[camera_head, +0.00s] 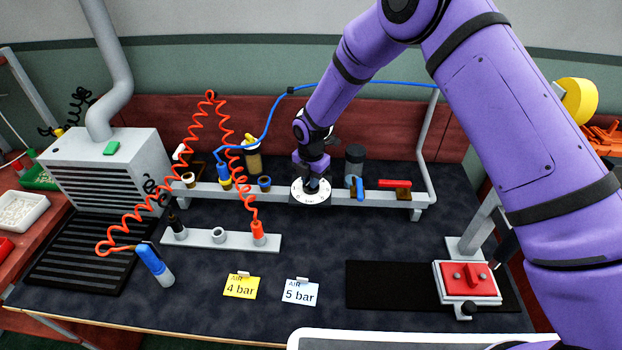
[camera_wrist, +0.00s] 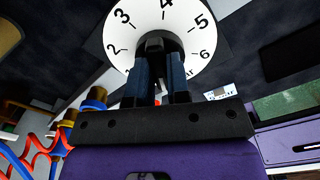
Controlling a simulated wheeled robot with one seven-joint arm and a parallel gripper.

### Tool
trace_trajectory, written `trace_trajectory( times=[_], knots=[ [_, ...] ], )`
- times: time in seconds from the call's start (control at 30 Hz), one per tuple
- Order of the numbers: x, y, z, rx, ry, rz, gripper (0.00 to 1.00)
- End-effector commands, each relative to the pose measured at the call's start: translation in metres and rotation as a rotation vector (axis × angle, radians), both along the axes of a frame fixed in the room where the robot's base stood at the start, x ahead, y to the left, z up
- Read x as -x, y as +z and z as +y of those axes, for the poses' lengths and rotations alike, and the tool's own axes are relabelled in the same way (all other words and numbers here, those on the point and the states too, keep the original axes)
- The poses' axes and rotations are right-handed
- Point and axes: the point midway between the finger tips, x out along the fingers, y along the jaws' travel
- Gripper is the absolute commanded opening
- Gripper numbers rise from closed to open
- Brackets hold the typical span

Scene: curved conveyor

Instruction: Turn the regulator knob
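The regulator's round white dial (camera_head: 298,195) sits on the grey rail at the middle of the bench. In the wrist view the dial (camera_wrist: 120,43) shows black numbers; 2 to 6 can be read. My gripper (camera_head: 312,186) is at the dial's centre, pointing down at it. In the wrist view its two dark blue fingers (camera_wrist: 158,62) stand close together on either side of the dark regulator knob (camera_wrist: 155,42), with no clear gap to it. They look shut on it. Most of the knob and any pointer are hidden by the fingers.
A yellow "4 bar" card (camera_head: 241,289) and a white "5 bar" card (camera_head: 300,294) stand at the bench front. A blue-handled valve (camera_head: 358,187) and a red lever (camera_head: 395,183) lie just right of the dial. A coiled orange hose (camera_head: 193,140) hangs left.

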Motion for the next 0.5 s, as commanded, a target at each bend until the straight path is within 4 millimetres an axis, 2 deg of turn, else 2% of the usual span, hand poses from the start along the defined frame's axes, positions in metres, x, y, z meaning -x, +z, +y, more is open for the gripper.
trace_trajectory(
  times=[0.27, 0.5],
  knots=[
    [0.0000, 0.0002, 0.0001, 0.000, -0.011, 0.000, 0.00],
    [0.0000, 0.0004, 0.0002, -0.001, -0.100, -0.001, 0.00]
  ],
)
